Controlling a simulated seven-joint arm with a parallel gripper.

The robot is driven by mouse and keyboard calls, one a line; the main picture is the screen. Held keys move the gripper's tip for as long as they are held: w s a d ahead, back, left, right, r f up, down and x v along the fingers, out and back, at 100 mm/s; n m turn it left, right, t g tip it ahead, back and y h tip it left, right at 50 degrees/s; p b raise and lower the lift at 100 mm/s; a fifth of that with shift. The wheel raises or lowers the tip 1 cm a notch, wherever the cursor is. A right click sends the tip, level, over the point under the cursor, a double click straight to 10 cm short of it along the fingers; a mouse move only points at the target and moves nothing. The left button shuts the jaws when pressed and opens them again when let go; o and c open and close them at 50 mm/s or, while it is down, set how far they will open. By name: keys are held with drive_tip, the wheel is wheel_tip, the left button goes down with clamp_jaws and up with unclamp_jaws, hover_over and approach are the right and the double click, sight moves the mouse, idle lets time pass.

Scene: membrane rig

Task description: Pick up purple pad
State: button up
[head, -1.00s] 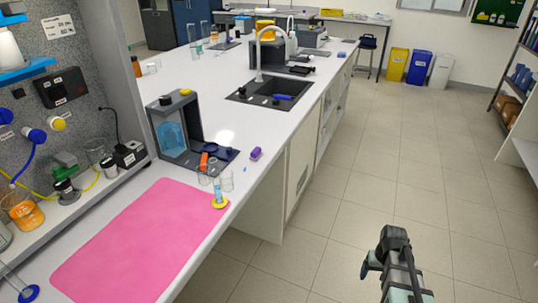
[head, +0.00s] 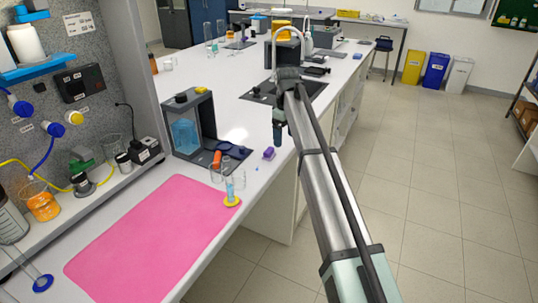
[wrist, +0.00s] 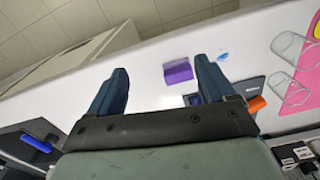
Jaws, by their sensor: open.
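The purple pad (head: 269,153) is a small block on the white bench top, near its front edge, right of the dark-framed rig. It also shows in the wrist view (wrist: 178,72), between and beyond my two blue fingers. My gripper (wrist: 163,82) is open and empty. In the head view my gripper (head: 277,135) hangs above the bench edge, just behind and right of the pad, with its fingers pointing down. Only one finger shows clearly there. The fingers do not appear to touch the pad.
The rig (head: 208,122) with a blue part inside stands left of the pad. Glass beakers (head: 217,174), an orange item (head: 216,159) and a yellow-based cylinder (head: 231,190) stand close by. A pink mat (head: 150,240) covers the near bench. The sink (head: 265,92) lies behind.

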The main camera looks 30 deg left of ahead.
drive_tip(key=s+a+r+n, duration=0.2)
drive_tip(key=a+r, duration=0.4)
hover_over(269, 150)
drive_tip(key=f, duration=0.8)
drive_tip(key=shift+a+f, duration=0.3)
drive_tip(key=shift+a, duration=0.05)
drive_tip(key=shift+w+d+f, duration=0.1)
drive_tip(key=shift+d+f, duration=0.05)
drive_tip(key=shift+f, duration=1.15)
drive_tip(key=shift+w+d+f, duration=0.1)
drive_tip(key=shift+d+f, duration=0.05)
drive_tip(key=shift+f, duration=1.15)
drive_tip(key=shift+c, duration=0.4)
drive_tip(key=c, duration=1)
drive_tip(key=shift+o, duration=0.2)
wheel_tip(269, 150, up, 10)
drive_tip(key=shift+r, duration=0.1)
